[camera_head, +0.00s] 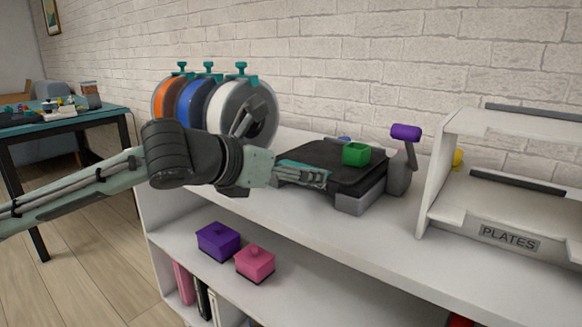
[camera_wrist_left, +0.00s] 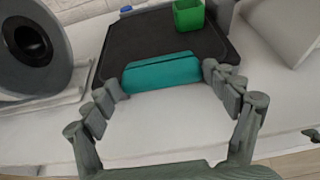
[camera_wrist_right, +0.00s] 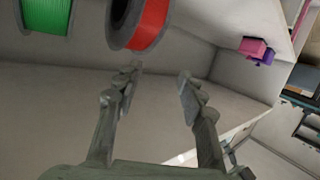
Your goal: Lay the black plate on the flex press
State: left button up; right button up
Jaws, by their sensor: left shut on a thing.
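The black plate (camera_head: 318,156) has a teal grip (camera_wrist_left: 162,73) on its near edge and carries a green box (camera_head: 356,153). My left gripper (camera_head: 318,177) is shut on the teal grip, with one finger at each end in the left wrist view (camera_wrist_left: 165,79). The plate is over the grey flex press (camera_head: 352,203), whose lever has a purple handle (camera_head: 406,132). The plate hides most of the press, and I cannot tell whether it rests on it. My right gripper (camera_wrist_right: 157,82) is open and empty in the right wrist view.
Orange, blue and white spools (camera_head: 230,113) stand left of the press. A white rack (camera_head: 440,180) labelled PLATES stands to the right. Purple (camera_head: 218,241) and pink (camera_head: 255,263) boxes sit on the lower shelf. The right wrist view shows green (camera_wrist_right: 46,14) and red (camera_wrist_right: 148,24) spools.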

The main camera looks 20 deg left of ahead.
jog(key=shift+f, duration=0.1)
pick_arm(q)
jog(key=o, duration=1)
pick_arm(e)
jog(key=shift+s, duration=0.1)
pick_arm(q)
jog(key=shift+f, duration=0.6)
jog(key=shift+s+a+p, duration=0.15)
jog(key=shift+s+a, duration=0.1)
jog(key=shift+s, duration=0.35)
jog(key=shift+s+a+p, duration=0.15)
jog(key=shift+s+a, duration=0.05)
jog(key=shift+s, duration=0.35)
jog(key=shift+s+a, duration=0.2)
jog(key=shift+s, duration=0.35)
jog(key=shift+s+a, duration=0.15)
jog(key=shift+s, duration=0.35)
pick_arm(e)
jog(key=shift+s+d+f+g+h, duration=0.2)
jog(key=shift+d+f+g, duration=0.2)
jog(key=shift+f, duration=0.2)
jog(key=shift+s+d+f+g+h, duration=0.2)
jog(key=shift+d+f+g, duration=0.2)
jog(key=shift+f, duration=0.2)
jog(key=shift+s+d+f+g+h, duration=0.1)
jog(key=shift+d+f+g+h, duration=0.15)
jog(key=shift+d+f, duration=0.3)
